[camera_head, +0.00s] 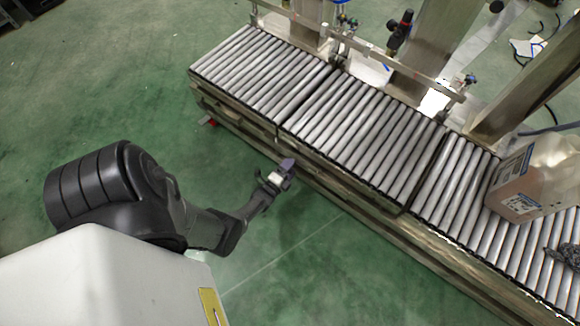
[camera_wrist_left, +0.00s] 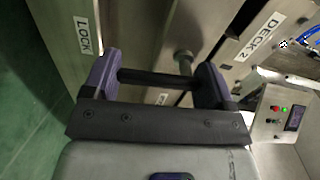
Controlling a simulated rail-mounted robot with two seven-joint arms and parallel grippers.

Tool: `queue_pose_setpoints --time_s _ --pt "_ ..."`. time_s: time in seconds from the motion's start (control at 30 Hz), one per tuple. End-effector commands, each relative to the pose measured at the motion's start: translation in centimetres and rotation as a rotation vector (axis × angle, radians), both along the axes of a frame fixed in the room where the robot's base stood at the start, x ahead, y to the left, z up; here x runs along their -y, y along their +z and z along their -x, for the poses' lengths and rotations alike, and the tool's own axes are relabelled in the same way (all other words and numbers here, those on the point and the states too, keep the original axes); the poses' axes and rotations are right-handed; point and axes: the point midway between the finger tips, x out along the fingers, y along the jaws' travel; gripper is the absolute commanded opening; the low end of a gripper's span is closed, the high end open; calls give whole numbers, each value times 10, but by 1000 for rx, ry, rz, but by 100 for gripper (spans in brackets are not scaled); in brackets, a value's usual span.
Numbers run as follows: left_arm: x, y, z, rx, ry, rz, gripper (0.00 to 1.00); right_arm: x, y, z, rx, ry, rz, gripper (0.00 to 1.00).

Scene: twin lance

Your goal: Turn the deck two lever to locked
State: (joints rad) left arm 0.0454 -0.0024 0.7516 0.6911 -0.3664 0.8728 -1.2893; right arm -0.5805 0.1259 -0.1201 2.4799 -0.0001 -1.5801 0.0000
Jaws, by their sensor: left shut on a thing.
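The deck two lever (camera_wrist_left: 158,78) shows in the left wrist view as a dark bar between the two purple fingers of my left gripper (camera_wrist_left: 155,76). My left gripper is shut on it. A round metal post (camera_wrist_left: 183,60) stands just behind the bar. A "LOCK" label (camera_wrist_left: 83,36) is on the metal panel at the left, and a "DECK 2" label (camera_wrist_left: 261,36) is at the upper right. In the head view my left gripper (camera_head: 283,170) is at the near side of the roller conveyor. The lever is too small to make out there. My right gripper is not in view.
The roller conveyor (camera_head: 350,122) runs diagonally across the head view. A large translucent jug (camera_head: 520,185) stands on it at the right. A panel with buttons and a display (camera_wrist_left: 277,113) is at the right in the wrist view. Green floor on the near side is clear.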

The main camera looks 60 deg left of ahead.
Motion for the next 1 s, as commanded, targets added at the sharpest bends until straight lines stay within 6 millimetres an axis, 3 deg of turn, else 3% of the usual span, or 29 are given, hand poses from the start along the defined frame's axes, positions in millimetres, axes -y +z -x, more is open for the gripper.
queue_pose_setpoints --time_s 0.77,0.8,1.0 --pt "-2 0 1 -43 0 -81 55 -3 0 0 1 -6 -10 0" --pt "-2 0 1 -43 0 -81 80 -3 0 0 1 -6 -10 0" --pt "-2 0 1 -41 0 -81 100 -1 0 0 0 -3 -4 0"
